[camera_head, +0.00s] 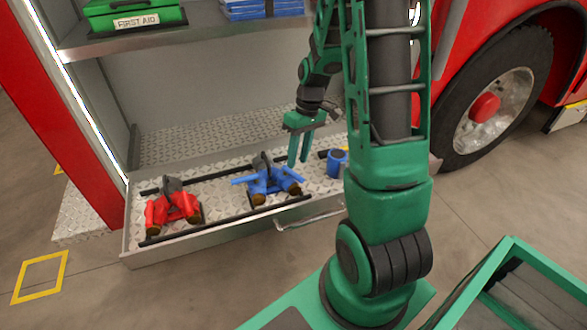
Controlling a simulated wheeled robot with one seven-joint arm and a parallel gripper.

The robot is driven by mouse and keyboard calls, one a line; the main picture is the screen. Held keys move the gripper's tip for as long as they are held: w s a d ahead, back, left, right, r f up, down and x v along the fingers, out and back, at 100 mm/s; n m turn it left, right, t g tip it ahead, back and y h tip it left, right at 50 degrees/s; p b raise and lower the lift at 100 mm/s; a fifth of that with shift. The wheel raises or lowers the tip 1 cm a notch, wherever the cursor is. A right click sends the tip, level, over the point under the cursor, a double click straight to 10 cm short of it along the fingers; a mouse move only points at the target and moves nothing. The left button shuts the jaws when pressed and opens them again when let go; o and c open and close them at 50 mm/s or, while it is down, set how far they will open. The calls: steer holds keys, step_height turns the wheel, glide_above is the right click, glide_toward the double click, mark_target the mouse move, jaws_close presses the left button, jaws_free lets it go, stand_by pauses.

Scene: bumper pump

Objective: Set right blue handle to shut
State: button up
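A blue valve fitting (266,182) with a grey-black upright part sits on the diamond-plate tray in the truck's open compartment. One blue arm sticks out to its left. The right blue handle (291,174) is on its right side, but its exact setting is too small to tell. My gripper (299,160) hangs just above and right of this fitting, fingers pointing down. Its two green fingers are apart with nothing seen between them. The gripper looks clear of the handle, though the depth gap is hard to judge.
A red valve fitting (173,208) sits left on the tray (222,193). A blue cylindrical piece (338,161) is right, partly behind my arm. A shelf (190,37) above holds a green first aid box (134,16) and a blue case (262,9). A handle bar (310,218) fronts the tray.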

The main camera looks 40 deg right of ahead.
mark_target(294, 173)
steer(key=shift+x, duration=2.35)
jaws_close()
